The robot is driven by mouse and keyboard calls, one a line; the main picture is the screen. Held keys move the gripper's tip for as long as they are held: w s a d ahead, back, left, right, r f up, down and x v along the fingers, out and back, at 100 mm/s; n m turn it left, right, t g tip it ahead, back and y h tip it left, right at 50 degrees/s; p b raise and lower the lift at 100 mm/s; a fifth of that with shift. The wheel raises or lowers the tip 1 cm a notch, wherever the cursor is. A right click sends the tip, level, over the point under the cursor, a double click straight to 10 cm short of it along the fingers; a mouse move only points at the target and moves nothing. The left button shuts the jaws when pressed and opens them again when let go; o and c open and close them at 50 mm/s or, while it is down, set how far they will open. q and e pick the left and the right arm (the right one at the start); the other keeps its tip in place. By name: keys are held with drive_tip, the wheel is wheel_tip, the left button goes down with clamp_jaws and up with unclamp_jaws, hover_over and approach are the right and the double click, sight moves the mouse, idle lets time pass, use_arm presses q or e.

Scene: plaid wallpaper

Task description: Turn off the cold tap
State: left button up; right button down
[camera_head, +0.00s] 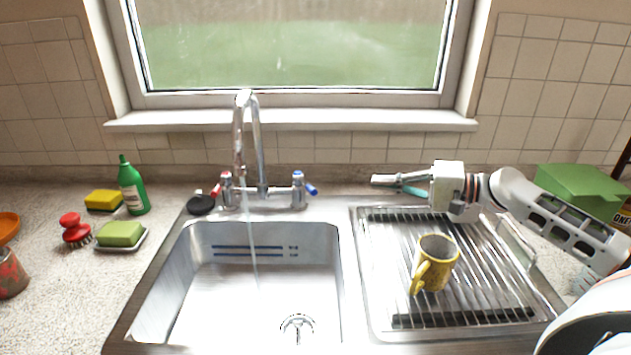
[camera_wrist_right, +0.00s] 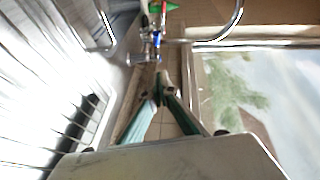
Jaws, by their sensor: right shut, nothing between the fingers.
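The cold tap (camera_head: 304,188) has a blue-marked handle and stands on the right of the mixer faucet (camera_head: 250,150); its lever points to the right. The hot tap (camera_head: 222,186) is red-marked, on the left. A thin stream of water (camera_head: 252,240) runs from the spout into the sink. My right gripper (camera_head: 376,180) is shut and empty, to the right of the cold tap and apart from it, pointing left. In the right wrist view its fingertips (camera_wrist_right: 162,88) meet below the blue-marked tap (camera_wrist_right: 153,40). My left gripper is not in view.
A yellow mug (camera_head: 433,264) stands on the drainer rack (camera_head: 490,290) below my right arm. The window sill (camera_head: 290,118) runs behind the faucet. A black plug (camera_head: 201,204) lies left of the taps. A green bottle (camera_head: 132,186) and sponges are at the left. The sink basin (camera_head: 210,290) is empty apart from water.

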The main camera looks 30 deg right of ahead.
drive_tip(key=p, duration=0.2)
approach(305, 185)
drive_tip(key=shift+r+x, duration=0.25)
drive_tip(key=shift+x, duration=1.7)
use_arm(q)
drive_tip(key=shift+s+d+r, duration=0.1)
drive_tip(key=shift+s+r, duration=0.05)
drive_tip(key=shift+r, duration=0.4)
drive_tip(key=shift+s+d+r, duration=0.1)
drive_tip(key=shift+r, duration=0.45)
use_arm(e)
drive_tip(key=shift+f, duration=0.25)
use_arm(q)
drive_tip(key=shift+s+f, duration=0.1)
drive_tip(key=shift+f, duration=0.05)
